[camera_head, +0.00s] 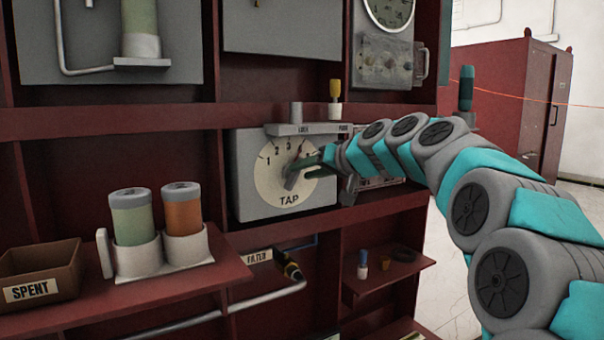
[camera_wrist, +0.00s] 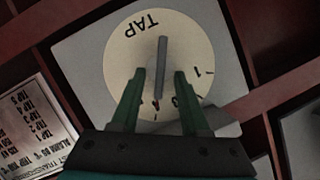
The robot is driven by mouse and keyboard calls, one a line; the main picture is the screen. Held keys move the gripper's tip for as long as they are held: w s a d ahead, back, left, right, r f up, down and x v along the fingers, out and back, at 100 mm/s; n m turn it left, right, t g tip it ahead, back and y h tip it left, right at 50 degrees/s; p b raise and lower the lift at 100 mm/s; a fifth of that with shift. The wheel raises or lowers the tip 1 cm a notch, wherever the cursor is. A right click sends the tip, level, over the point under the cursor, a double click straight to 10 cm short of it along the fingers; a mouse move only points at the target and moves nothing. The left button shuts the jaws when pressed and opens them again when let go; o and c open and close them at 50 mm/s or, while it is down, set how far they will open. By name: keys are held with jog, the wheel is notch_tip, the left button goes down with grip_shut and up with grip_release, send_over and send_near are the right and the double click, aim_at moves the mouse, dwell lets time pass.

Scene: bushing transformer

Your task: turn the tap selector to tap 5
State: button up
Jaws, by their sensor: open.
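The tap selector is a cream dial marked TAP (camera_head: 270,189) on a grey box, with the numbers 1, 2 and 3 readable along its upper left. Its grey bar handle (camera_wrist: 162,66) stands out from the dial's middle. In the wrist view the dial (camera_wrist: 190,38) appears upside down, and the handle's lower end points to the numbered side. I cannot tell the exact number there. My gripper (camera_wrist: 156,74) is open, one green finger on each side of the handle, with gaps visible. In the head view my gripper (camera_head: 308,162) covers the dial's right side and the higher numbers.
A grey ledge with a small post (camera_head: 296,113) sits above the dial. A printed label sheet (camera_wrist: 36,120) lies beside the dial box. Green and orange canisters (camera_head: 134,219) and a SPENT bin (camera_head: 40,277) stand on the lower left shelf.

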jog(key=shift+w+a+f, duration=0.25)
jog(key=shift+w+a, duration=0.2)
jog(key=shift+a, duration=0.05)
jog(key=shift+c, duration=0.2)
grip_shut()
